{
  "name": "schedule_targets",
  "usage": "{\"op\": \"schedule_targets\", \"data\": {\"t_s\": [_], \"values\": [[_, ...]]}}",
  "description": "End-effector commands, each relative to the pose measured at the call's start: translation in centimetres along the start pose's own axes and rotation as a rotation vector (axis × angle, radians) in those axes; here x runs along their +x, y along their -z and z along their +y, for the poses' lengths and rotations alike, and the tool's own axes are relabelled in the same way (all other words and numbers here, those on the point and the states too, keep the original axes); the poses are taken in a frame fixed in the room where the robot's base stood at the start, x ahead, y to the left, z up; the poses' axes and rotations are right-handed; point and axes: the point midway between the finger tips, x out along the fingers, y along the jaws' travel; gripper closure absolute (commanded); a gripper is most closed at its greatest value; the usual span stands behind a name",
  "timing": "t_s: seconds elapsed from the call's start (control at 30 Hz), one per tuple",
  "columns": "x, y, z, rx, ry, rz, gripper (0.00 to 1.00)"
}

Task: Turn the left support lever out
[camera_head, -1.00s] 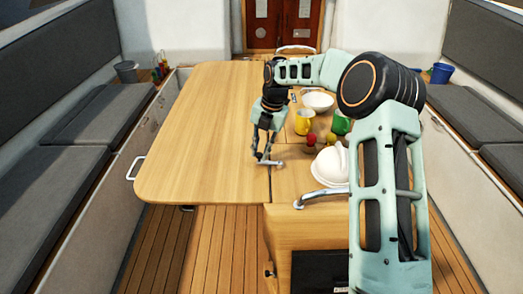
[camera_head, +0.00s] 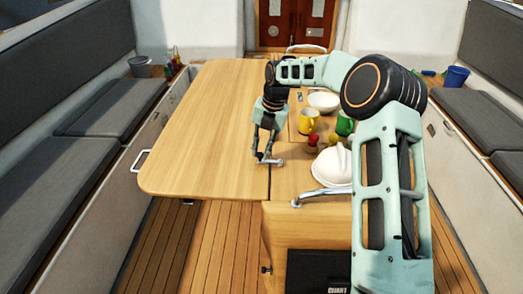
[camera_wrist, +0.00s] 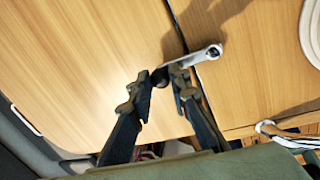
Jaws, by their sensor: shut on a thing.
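The left support lever (camera_wrist: 203,56) is a small silver metal bar lying across the dark seam in the wooden table. In the wrist view its rounded end is at the upper right, and its dark knob end (camera_wrist: 160,77) is between my fingertips. My gripper (camera_wrist: 163,80) is shut on that knob end. In the head view the lever (camera_head: 274,161) shows just below my gripper (camera_head: 265,155), near the table's front. The fingers partly hide its left end.
The table (camera_head: 205,120) is clear left of the seam. Right of it stand a white domed item (camera_head: 331,166), a yellow mug (camera_head: 308,120), a green mug (camera_head: 344,124), red-topped items (camera_head: 312,140) and a white bowl (camera_head: 323,102). A metal rail (camera_head: 322,193) edges the front.

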Motion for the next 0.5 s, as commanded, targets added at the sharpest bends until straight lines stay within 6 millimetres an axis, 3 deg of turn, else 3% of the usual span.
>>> {"op": "schedule_targets", "data": {"t_s": [0.3, 0.33, 0.5], "values": [[0.02, 0.11, -0.02, -0.003, 0.002, 0.003, 1.00], [0.02, 0.11, -0.02, -0.002, 0.002, 0.003, 0.82], [0.02, 0.09, -0.01, -0.002, 0.001, 0.003, 0.66]]}}
